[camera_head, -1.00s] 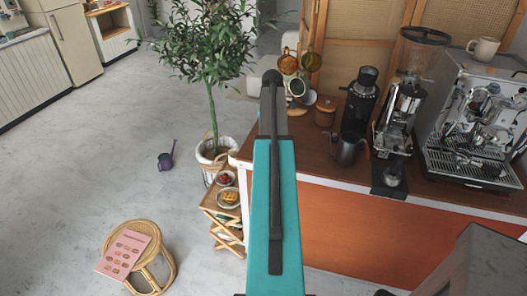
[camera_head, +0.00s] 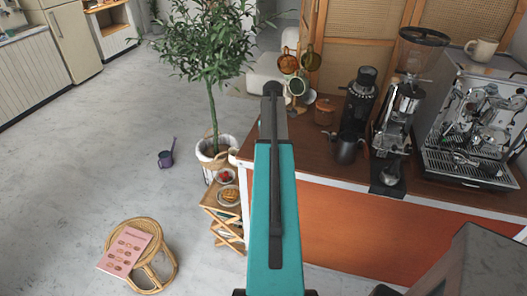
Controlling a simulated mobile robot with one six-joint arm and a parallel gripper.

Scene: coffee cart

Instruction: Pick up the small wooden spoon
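I cannot make out a small wooden spoon anywhere in the head view. My teal and dark grey arm rises through the middle of the picture and hides part of the counter's left end. I cannot see the gripper's fingers. The wooden counter top (camera_head: 318,157) carries a lidded brown jar (camera_head: 325,111) and a dark metal pitcher (camera_head: 346,149); no spoon shows on its visible part.
A black grinder (camera_head: 358,105), another grinder (camera_head: 398,115) and an espresso machine (camera_head: 470,130) stand on the counter. A mug stand (camera_head: 296,88) is at its back left. Left are a potted tree (camera_head: 212,120), a small shelf (camera_head: 226,222) and a wicker stool (camera_head: 158,272). Open floor lies farther left.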

